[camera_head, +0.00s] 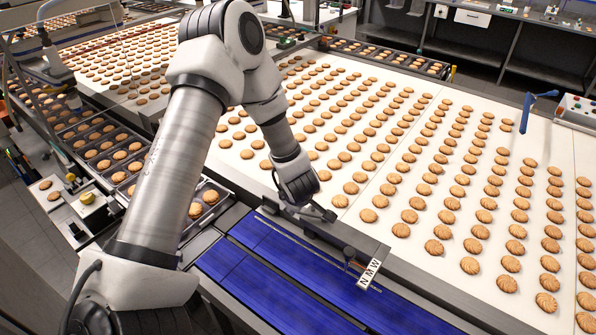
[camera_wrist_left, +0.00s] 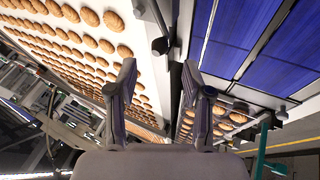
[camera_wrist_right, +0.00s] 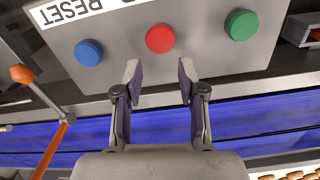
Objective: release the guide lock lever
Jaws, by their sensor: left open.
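A small dark knobbed lever (camera_head: 349,253) stands on the guide rail beside the blue belt, by a plate with a lettered label. A dark knob on a grey bracket also shows in the left wrist view (camera_wrist_left: 160,45), ahead of the gap between my fingers. My left gripper (camera_wrist_left: 158,82) is open and empty; in the head view it (camera_head: 322,214) is low over the rail, left of the lever and apart from it. My right gripper (camera_wrist_right: 160,76) is open and empty before a button panel. No label marks a guide lock lever.
The panel (camera_wrist_right: 210,58) carries blue (camera_wrist_right: 88,52), red (camera_wrist_right: 160,38) and green (camera_wrist_right: 241,25) buttons. An orange lever (camera_wrist_right: 50,146) is at its left. Blue belts (camera_head: 290,275) run in front. A white conveyor (camera_head: 350,160) full of biscuits lies behind. A blue handle (camera_head: 527,108) stands farther right.

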